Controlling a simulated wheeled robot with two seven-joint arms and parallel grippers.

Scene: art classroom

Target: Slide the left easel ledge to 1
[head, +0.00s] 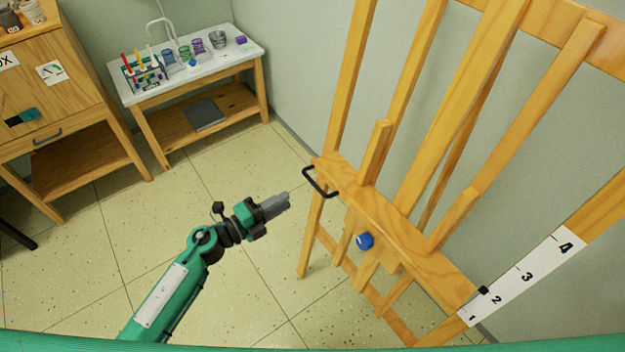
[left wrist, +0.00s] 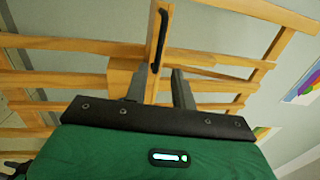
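The wooden easel ledge (head: 408,232) runs across the easel on the right of the head view. A black bar handle (head: 317,184) sticks out at its left end; it also shows in the left wrist view (left wrist: 159,42). A white scale (head: 540,267) numbered 1 to 4 stands at the ledge's right end, with a small black pointer (head: 483,290) close to the 2. My left gripper (head: 287,199) is left of the handle and apart from it. In the left wrist view its fingers (left wrist: 158,88) are spread and empty, with the handle ahead between them. My right gripper is not seen.
A blue knob (head: 364,241) sits on the easel below the ledge. A white-topped side table (head: 225,63) with cups and a wooden cabinet (head: 80,105) stand at the back left. The tiled floor (head: 130,235) between them and the easel is clear.

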